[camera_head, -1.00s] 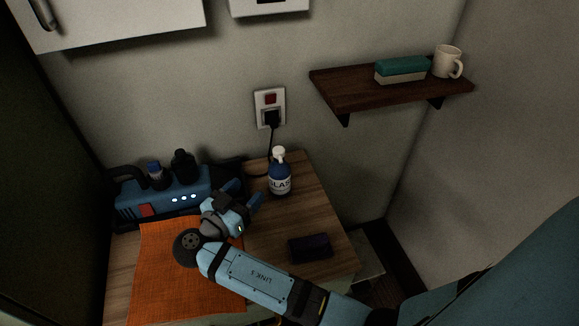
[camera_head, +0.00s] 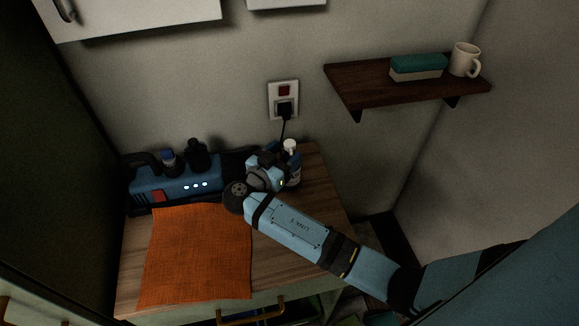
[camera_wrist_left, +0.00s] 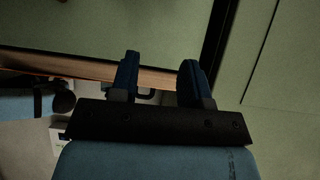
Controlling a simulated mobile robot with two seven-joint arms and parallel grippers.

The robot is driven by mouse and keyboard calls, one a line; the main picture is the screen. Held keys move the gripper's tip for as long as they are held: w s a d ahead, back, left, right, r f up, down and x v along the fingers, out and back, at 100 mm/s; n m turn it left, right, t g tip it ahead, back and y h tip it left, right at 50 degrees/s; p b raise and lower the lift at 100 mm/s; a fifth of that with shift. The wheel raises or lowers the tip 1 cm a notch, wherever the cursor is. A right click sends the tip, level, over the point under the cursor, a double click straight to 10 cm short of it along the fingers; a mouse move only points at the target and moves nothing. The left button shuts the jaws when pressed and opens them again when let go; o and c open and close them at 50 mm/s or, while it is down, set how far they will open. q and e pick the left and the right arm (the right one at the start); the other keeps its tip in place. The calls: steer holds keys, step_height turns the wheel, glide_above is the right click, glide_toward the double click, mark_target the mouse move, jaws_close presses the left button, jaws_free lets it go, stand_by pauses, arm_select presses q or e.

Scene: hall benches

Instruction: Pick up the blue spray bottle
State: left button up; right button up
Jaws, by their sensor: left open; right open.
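The blue spray bottle (camera_head: 290,146) stands at the back right of the wooden top in the head view. Its white spray head and a strip of its right side show; my right gripper hides most of its body. My right gripper (camera_head: 274,163) is at the bottle's left and front, its jaws open. Its fingertips are partly hidden, and I cannot tell whether they touch the bottle. In the left wrist view my left gripper (camera_wrist_left: 160,78) is open, with nothing between its two dark fingers.
A blue device (camera_head: 180,186) with dark-capped bottles stands at the back left. An orange cloth (camera_head: 198,254) lies in front of it. A plugged outlet (camera_head: 284,101) is on the wall. A wall shelf (camera_head: 360,92) at right holds a box and a mug (camera_head: 465,59).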

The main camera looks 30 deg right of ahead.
mark_target(294, 143)
steer(key=x, duration=0.2)
steer(key=p+x, duration=0.1)
steer(key=x, duration=0.1)
steer(key=shift+r, duration=0.4)
jaws_close()
